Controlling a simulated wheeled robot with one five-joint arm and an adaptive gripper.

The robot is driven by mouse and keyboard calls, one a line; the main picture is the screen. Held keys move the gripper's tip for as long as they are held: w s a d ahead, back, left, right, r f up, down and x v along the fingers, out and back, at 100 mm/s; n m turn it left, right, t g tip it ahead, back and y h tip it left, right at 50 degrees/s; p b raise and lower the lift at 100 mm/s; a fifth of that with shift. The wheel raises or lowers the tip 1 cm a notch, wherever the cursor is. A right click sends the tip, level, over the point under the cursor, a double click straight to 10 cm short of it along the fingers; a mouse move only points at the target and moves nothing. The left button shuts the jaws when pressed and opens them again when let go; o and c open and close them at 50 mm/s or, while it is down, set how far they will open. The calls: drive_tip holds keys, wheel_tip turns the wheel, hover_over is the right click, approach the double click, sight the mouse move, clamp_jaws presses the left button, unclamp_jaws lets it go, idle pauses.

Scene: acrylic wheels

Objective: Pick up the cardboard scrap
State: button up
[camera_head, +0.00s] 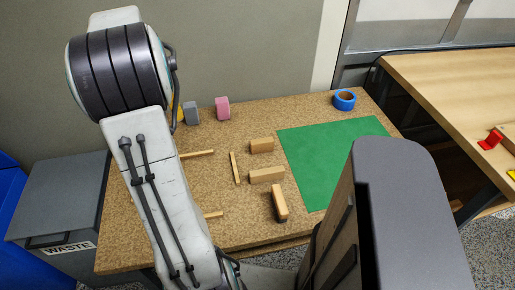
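I cannot pick out a cardboard scrap for certain. Several small tan pieces lie on the brown speckled table (140,232): a tan block (262,145), a second tan block (267,176), and a third tan block (279,204) with a dark end, set at an angle. Thin tan sticks lie to their left: one upright in the picture (235,168), one partly behind my arm (198,153), and another lower down (213,214). My arm covers the left part of the table and runs down out of the bottom edge. My gripper is not in view.
A green mat (330,150) lies empty on the table's right. Blue tape (344,100), a pink roll (222,108) and a grey object (190,113) stand at the back. A grey waste bin (60,200) is at left, another table (460,85) at right.

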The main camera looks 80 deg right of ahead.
drive_tip(key=s+d+f+m+b, duration=0.1)
drive_tip(key=s+d+f+m, duration=0.5)
drive_tip(key=s+d, duration=0.4)
drive_tip(key=m+y+b, duration=0.1)
drive_tip(key=m, duration=0.5)
hover_over(263, 142)
drive_tip(key=shift+g, duration=0.3)
wheel_tip(263, 142, down, 7)
drive_tip(key=shift+d+f, duration=0.15)
drive_tip(key=shift+f, duration=0.05)
drive_tip(key=shift+s+f, duration=0.1)
drive_tip(key=shift+f, duration=0.6)
drive_tip(key=shift+f+b, duration=0.3)
drive_tip(key=shift+f, duration=2.4)
drive_tip(key=c, duration=0.9)
